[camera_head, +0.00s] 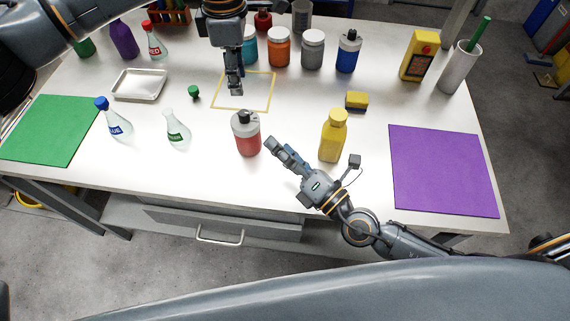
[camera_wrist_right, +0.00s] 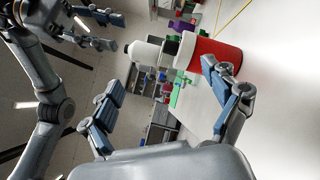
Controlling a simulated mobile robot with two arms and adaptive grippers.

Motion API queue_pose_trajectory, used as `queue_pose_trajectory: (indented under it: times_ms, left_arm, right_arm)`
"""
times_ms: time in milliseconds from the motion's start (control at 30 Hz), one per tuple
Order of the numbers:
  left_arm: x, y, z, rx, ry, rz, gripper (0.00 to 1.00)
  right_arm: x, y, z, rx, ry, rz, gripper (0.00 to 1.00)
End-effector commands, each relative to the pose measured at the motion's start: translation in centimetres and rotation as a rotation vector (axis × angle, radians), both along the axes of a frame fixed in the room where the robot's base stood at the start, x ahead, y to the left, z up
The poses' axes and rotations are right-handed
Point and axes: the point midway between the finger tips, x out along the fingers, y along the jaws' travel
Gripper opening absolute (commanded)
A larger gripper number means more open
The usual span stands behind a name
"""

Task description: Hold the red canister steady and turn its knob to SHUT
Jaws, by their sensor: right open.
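The red canister (camera_head: 248,141) stands upright near the table's front edge, with a grey upper part and a dark knob (camera_head: 243,117) on top. I cannot read the knob's setting. My right gripper (camera_head: 272,146) is just right of the canister, open and empty. In the right wrist view, the canister's red body (camera_wrist_right: 218,54) lies sideways in the picture, beyond the fingers, which are spread apart. My left gripper (camera_head: 235,90) points down above the table behind the canister, apart from it. The right wrist view shows its fingers (camera_wrist_right: 100,29) separated and empty.
A yellow bottle (camera_head: 332,138) stands close right of my right gripper. A conical flask (camera_head: 177,130) is to the canister's left. A yellow outline (camera_head: 264,109) lies behind it, with several jars further back. A purple mat (camera_head: 440,170) lies right, a green mat (camera_head: 50,130) left.

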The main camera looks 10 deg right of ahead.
Motion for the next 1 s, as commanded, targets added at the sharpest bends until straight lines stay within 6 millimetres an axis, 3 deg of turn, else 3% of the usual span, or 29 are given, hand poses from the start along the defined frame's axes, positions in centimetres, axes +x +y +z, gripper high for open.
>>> queue_pose_trajectory:
  times_ms: [300,500,767,1000]
  left_arm:
    - [0.0,0.0,0.0,0.000,0.000,0.000,0.38]
    - [0.0,0.0,0.0,0.000,0.000,0.000,0.38]
    - [0.0,0.0,0.0,0.000,0.000,0.000,0.38]
    - [0.0,0.0,0.0,0.000,0.000,0.000,0.38]
  right_arm:
    - [-0.4,-0.4,-4.5,-0.632,-0.307,-0.057,0.88]
    - [-0.6,-0.6,-6.1,-0.870,-0.430,-0.063,0.88]
    - [0.4,0.0,-6.5,-0.942,-0.470,-0.067,0.88]
    - [4.0,2.4,-6.4,-0.937,-0.469,-0.067,0.88]
